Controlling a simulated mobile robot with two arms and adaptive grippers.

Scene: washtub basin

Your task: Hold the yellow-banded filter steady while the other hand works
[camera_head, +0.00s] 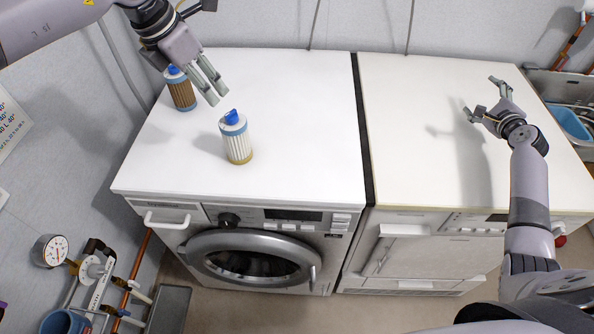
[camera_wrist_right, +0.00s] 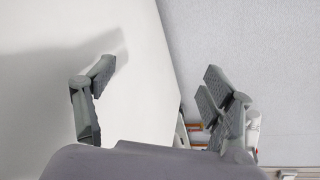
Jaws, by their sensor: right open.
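The yellow-banded filter (camera_head: 237,143) stands upright on the left white top, with white pleats, a blue cap and a yellow band at its base. My left gripper (camera_head: 218,97) is above and just behind it, pointing down toward it. Its two fingers show a gap with nothing between them, and they look apart from the filter. My right gripper (camera_head: 484,97) is open and empty above the right white top, far from the filter. In the right wrist view its spread fingers (camera_wrist_right: 155,88) hold nothing.
A dark gap (camera_head: 362,130) divides the two machine tops. The right top (camera_head: 410,150) is clear. A basin with a blue tub (camera_head: 572,122) is at the far right.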

